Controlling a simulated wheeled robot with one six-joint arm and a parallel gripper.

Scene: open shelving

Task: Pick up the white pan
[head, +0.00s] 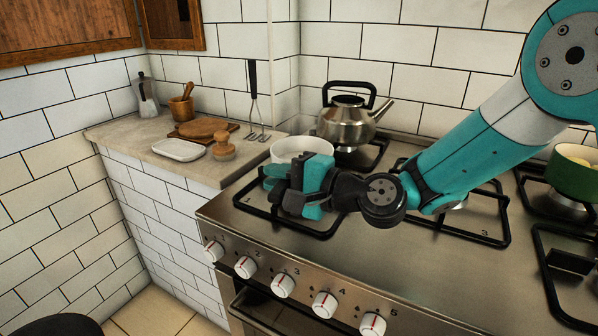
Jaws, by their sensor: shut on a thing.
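The white pan (298,144) is at the left end of the stove top, over the front left burner area. Its round rim shows behind my gripper, and its lower part and any handle are hidden. My gripper (279,178) reaches in from the right in front of the pan, with its fingers at the pan's near side. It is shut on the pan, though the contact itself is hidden. I cannot tell whether the pan is resting on the grate or lifted clear of it.
A steel kettle (346,122) stands behind the pan. A green pot (574,174) is at the far right. White tiled walls close off the back.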

